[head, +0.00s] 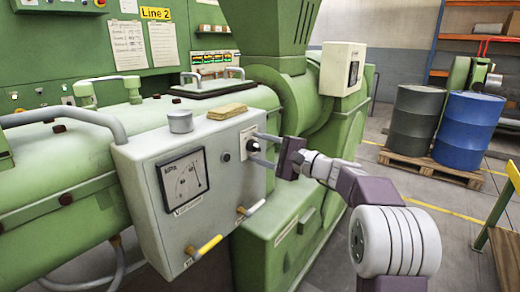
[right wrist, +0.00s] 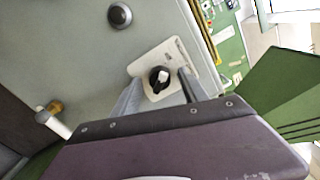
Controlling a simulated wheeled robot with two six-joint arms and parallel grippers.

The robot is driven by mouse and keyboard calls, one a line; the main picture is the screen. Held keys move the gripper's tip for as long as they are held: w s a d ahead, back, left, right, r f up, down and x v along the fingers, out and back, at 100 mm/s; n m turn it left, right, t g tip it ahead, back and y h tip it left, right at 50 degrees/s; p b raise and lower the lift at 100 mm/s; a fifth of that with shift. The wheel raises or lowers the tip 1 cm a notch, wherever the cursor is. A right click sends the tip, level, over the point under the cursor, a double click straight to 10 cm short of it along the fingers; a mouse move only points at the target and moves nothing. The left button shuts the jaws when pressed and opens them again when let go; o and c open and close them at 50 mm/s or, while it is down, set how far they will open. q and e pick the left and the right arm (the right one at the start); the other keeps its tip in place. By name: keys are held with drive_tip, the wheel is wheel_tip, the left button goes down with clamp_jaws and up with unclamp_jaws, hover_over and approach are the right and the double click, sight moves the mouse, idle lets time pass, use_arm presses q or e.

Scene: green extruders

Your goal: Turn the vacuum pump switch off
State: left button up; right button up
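A black rotary switch with a white pointer (right wrist: 160,77) sits on a pale label plate (right wrist: 168,62) on the grey box's face; I take it for the vacuum pump switch. In the head view the plate (head: 248,133) is at the right of the box (head: 139,183). My right gripper (head: 251,146) reaches in from the right, its fingers pointing at the switch. In the right wrist view its two grey fingers (right wrist: 159,92) are apart, one on each side of the knob, with a gap showing. Contact cannot be told. My left gripper is out of view.
The grey box carries a gauge (head: 184,183), a dark round button (head: 226,156) and yellow-handled valves (head: 206,247) below. A grey cap (head: 180,122) and a tan block (head: 227,111) lie on top. Barrels (head: 467,129) stand on a pallet at the back right.

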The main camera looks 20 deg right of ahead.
drive_tip(key=shift+d, duration=0.1)
drive_tip(key=shift+s+d+f, duration=0.1)
drive_tip(key=shift+s+d, duration=0.15)
drive_tip(key=shift+s, duration=0.05)
drive_tip(key=b+v, duration=0.1)
drive_tip(key=v, duration=0.7)
drive_tip(key=shift+b, duration=0.3)
drive_tip(key=shift+s, duration=0.15)
